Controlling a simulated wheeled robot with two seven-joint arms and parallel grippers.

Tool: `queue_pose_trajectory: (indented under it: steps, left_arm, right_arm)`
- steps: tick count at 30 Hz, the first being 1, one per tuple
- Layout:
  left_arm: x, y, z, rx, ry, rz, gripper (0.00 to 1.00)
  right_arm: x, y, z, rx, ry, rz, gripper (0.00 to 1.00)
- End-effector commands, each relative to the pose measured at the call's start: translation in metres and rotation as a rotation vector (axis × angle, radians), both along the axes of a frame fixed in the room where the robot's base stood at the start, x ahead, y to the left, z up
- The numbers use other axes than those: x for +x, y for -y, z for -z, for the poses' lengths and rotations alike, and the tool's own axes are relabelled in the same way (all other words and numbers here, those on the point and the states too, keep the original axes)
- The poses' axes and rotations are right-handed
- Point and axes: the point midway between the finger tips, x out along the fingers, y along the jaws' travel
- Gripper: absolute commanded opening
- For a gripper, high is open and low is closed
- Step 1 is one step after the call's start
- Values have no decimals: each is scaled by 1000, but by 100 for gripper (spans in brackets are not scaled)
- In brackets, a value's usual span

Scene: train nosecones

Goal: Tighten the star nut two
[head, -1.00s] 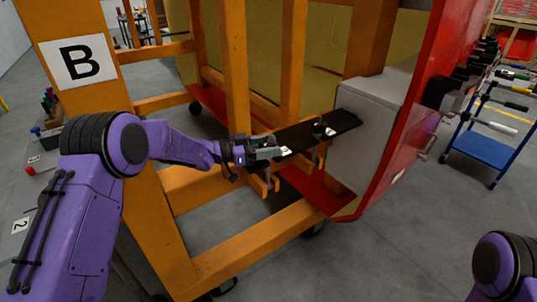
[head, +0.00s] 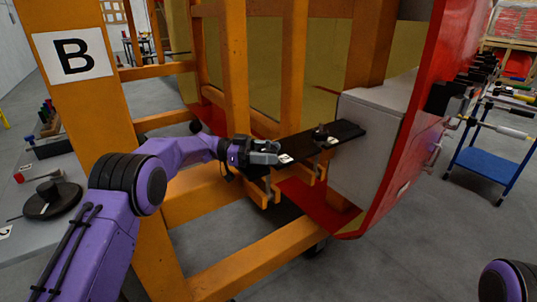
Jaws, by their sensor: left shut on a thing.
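A black bar (head: 348,130) juts out from the grey box on the red nosecone, over the orange frame. A dark star nut (head: 321,134) stands on the bar, with a small white label (head: 332,141) beside it. A second white label (head: 285,158) lies near the bar's left end. My left gripper (head: 268,154) is at that left end, shut on what seems to be the other star nut, which its fingers hide. The label markings are too small to read. My right gripper is out of view; only part of my right arm shows at the bottom right.
The orange frame (head: 236,75) with the B sign (head: 73,55) surrounds the work area. The red nosecone (head: 408,135) is right of the bar. A grey table (head: 70,180) with tools is at the left; a blue cart (head: 490,162) stands at the right.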

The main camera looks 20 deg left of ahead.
Motion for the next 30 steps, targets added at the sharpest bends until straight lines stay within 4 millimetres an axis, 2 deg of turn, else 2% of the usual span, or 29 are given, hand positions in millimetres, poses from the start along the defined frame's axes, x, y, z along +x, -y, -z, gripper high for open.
queue_pose_trajectory:
  steps: [5, 6, 7, 17, 24, 30]
  left_arm:
    - [0, 0, -1, -1, 2, -1, 28]
    - [0, 0, -1, -1, 2, -1, 72]
    - [0, 0, -1, -2, 2, -1, 80]
    - [0, -4, 0, -2, 1, -2, 80]
    - [-8, -49, 3, -1, 3, -5, 80]
    - [-13, -72, 0, -1, 2, -2, 80]
  right_arm:
    - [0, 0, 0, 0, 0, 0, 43]
    - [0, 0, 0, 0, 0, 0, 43]
    - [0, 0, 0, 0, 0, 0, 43]
    - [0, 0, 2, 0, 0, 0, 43]
    - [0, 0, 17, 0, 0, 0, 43]
    - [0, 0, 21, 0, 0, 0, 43]
